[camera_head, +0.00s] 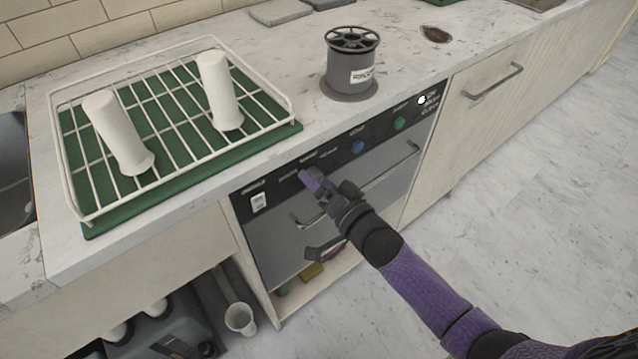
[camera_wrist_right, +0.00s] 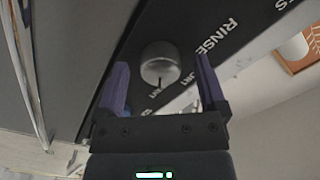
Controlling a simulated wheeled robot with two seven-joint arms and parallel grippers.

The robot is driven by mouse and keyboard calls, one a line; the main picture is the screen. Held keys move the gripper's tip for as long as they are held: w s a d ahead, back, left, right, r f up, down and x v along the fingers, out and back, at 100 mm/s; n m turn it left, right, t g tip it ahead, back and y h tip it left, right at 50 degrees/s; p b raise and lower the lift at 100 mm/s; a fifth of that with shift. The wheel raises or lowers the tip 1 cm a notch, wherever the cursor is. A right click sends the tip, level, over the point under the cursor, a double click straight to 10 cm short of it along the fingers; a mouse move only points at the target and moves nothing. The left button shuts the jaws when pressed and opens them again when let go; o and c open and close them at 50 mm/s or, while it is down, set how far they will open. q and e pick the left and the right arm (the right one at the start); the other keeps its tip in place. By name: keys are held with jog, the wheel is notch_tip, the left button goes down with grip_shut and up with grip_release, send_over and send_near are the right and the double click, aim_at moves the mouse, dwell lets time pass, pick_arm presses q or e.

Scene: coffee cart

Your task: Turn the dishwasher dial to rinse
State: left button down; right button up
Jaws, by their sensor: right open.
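The dishwasher (camera_head: 280,232) is set under the counter, with a dark control panel (camera_head: 378,136) along its top. In the right wrist view, the dial (camera_wrist_right: 158,62) is a round silver knob with a dark mark on its lower edge. The word RINSE (camera_wrist_right: 216,36) is printed on the panel to its upper right; other labels are partly covered. My right gripper (camera_head: 312,180) has purple fingers, is open, and is at the panel's left part. In the wrist view its fingers lie on either side of the dial, apparently with gaps. The gripper hides the dial in the head view.
A blue button (camera_head: 357,147) and a green button (camera_head: 398,123) are farther right on the panel. A handle (camera_head: 390,165) runs below it. Open floor lies right.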

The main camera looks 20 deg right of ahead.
jog(key=shift+c, duration=1.1)
grip_shut()
